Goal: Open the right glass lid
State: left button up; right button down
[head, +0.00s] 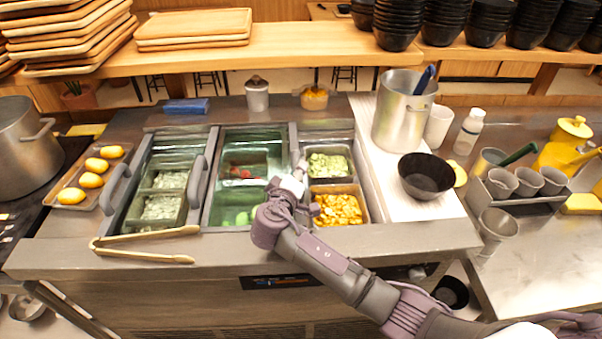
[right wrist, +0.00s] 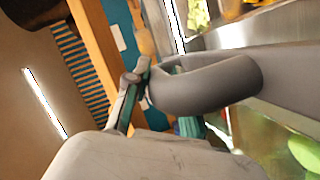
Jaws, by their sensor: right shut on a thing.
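The right glass lid (head: 239,150) is a greenish pane in a grey frame over the middle bay of the topping counter. My right gripper (head: 297,180) is at the right edge of this pane, beside the open topping bins. In the right wrist view, its fingers (right wrist: 138,82) are shut on the end of a thick grey curved handle (right wrist: 205,86). The handle is mostly hidden by the gripper in the head view. Red and green toppings show dimly through the glass. My left gripper is not in view.
Two more grey handles (head: 116,186) stand farther left around another glazed bay. Wooden tongs (head: 145,258) lie on the front ledge. Bins of green pieces (head: 328,165) and orange pieces (head: 338,209) are uncovered at right. A black bowl (head: 426,178) and steel pot (head: 402,112) stand beyond.

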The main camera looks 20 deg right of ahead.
jog(key=c, duration=1)
grip_release()
jog(key=v, duration=1.2)
jog(key=shift+w, duration=0.1)
